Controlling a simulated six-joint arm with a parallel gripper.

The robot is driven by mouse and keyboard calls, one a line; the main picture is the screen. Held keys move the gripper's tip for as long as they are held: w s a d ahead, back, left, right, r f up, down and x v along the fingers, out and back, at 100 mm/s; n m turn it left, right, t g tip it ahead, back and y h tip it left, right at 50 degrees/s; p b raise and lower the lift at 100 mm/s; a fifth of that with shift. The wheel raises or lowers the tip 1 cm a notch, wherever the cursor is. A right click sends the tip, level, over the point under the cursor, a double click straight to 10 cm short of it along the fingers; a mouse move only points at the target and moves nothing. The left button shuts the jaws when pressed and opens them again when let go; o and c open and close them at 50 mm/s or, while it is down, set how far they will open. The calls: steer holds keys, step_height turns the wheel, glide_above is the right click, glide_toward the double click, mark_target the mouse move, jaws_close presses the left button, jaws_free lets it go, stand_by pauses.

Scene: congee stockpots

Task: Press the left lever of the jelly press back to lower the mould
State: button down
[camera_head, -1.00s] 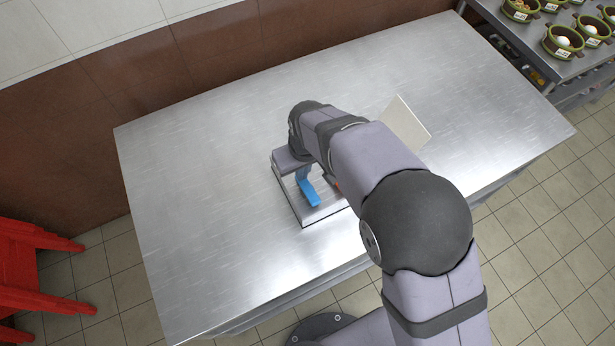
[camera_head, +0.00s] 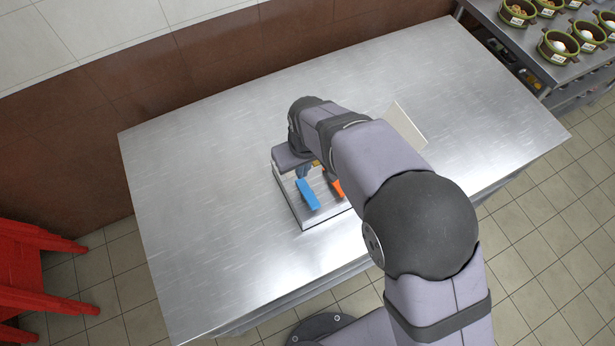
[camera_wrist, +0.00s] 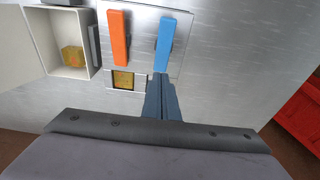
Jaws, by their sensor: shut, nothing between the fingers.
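The jelly press (camera_head: 306,224) stands on the steel table, partly hidden under my arm. Its blue lever (camera_head: 307,195) is the left one in the head view and the right one in the wrist view (camera_wrist: 164,45). Its orange lever (camera_head: 338,187) is beside it; the wrist view shows it fully (camera_wrist: 119,38). A small framed opening (camera_wrist: 123,79) with something yellow in it lies by the orange lever's end. My gripper (camera_wrist: 160,80) is shut and empty, its tips close to the blue lever's near end; I cannot tell whether they touch.
A white open box (camera_wrist: 66,28) with a yellow cube (camera_wrist: 73,55) is beside the press. A pale panel (camera_head: 407,125) stands behind my arm. The table (camera_head: 210,150) is clear on the left. Green pots (camera_head: 558,45) stand on a far shelf, and a red chair (camera_head: 38,265) is at lower left.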

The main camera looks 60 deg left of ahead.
mark_target(302, 183)
step_height(302, 183, up, 4)
steer(key=p, duration=0.2)
steer(key=shift+r+p, duration=0.15)
steer(key=shift+p, duration=0.15)
stand_by(0.5)
steer(key=d+f+m+h, duration=0.1)
steer(key=d+f+h, duration=0.15)
steer(key=d, duration=0.65)
steer(key=d+f+m+h, duration=0.1)
steer(key=d+f, duration=0.2)
steer(key=d, duration=0.6)
steer(key=w+d+r+m, duration=0.3)
steer(key=w+d+m, duration=0.2)
steer(key=d, duration=0.6)
steer(key=w+d+r+m+y, duration=0.1)
steer(key=w+d+r+m, duration=0.3)
steer(key=d, duration=0.8)
steer(key=w+d+r+m+b, duration=0.1)
steer(key=w+d+r+m, duration=0.2)
steer(key=w+d+m, duration=0.4)
steer(key=w+d, duration=0.1)
steer(key=d, duration=0.3)
steer(key=shift+d+r+y, duration=0.15)
steer(key=shift+y, duration=0.2)
